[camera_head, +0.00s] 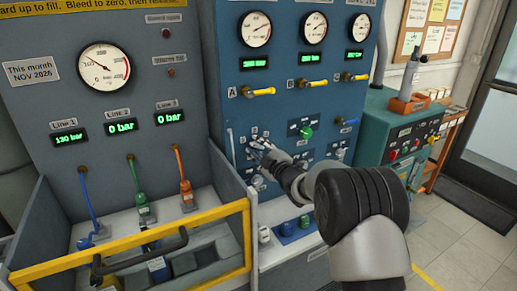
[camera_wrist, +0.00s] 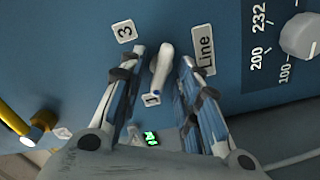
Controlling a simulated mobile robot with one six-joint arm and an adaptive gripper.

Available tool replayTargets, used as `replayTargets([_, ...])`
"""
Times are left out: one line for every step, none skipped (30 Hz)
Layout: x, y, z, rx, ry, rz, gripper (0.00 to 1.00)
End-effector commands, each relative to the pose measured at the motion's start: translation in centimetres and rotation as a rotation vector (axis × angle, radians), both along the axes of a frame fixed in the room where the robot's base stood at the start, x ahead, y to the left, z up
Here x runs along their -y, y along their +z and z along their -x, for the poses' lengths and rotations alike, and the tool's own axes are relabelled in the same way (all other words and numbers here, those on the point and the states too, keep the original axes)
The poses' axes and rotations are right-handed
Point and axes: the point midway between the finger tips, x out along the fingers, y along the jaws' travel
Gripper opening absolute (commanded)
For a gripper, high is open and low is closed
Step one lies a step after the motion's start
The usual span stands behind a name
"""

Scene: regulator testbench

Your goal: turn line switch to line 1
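The line switch (camera_wrist: 163,66) is a pale grey lever on the blue panel in the wrist view. A "2" label cannot be made out. My gripper (camera_wrist: 162,56) is open, with one finger on each side of the lever and visible gaps between. In the head view my gripper (camera_head: 261,147) is at the lower left of the blue panel (camera_head: 232,60) and hides the switch.
A green knob (camera_head: 306,132) is right of my gripper, and yellow-handled valves (camera_head: 262,92) are above. A grey knob (camera_wrist: 300,36) is right in the wrist view.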

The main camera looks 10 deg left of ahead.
Motion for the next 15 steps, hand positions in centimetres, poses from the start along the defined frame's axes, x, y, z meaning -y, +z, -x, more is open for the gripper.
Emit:
replayTargets([0.0,0.0,0.0,0.0,0.0,0.0,0.31])
replayTargets([0.1,0.0,0.1,0.0,0.0,0.0,0.31])
replayTargets([0.2,0.0,0.2,-0.001,-0.001,-0.001,0.31])
replayTargets([0.3,0.0,0.4,-0.001,0.0,-0.001,0.31])
replayTargets([0.5,0.0,0.6,-0.001,0.0,-0.001,0.31])
replayTargets([0.8,0.0,1.0,-0.001,-0.001,-0.001,0.31])
replayTargets([1.0,0.1,1.3,-0.001,-0.002,0.0,0.31])
replayTargets([1.3,0.0,1.7,-0.001,-0.002,0.0,0.31])
replayTargets([1.7,0.0,2.3,-0.002,-0.003,0.0,0.31])
replayTargets([2.0,0.1,2.8,-0.002,-0.003,0.0,0.31])
replayTargets([2.4,0.0,3.3,-0.002,-0.002,-0.001,0.31])
replayTargets([2.9,0.1,4.1,-0.002,-0.003,-0.001,0.31])
replayTargets([3.3,0.1,4.6,-0.002,-0.003,0.0,0.31])
replayTargets([3.6,0.1,5.1,-0.002,-0.003,0.0,0.31])
replayTargets([4.1,0.1,5.9,-0.001,-0.002,0.001,0.31])
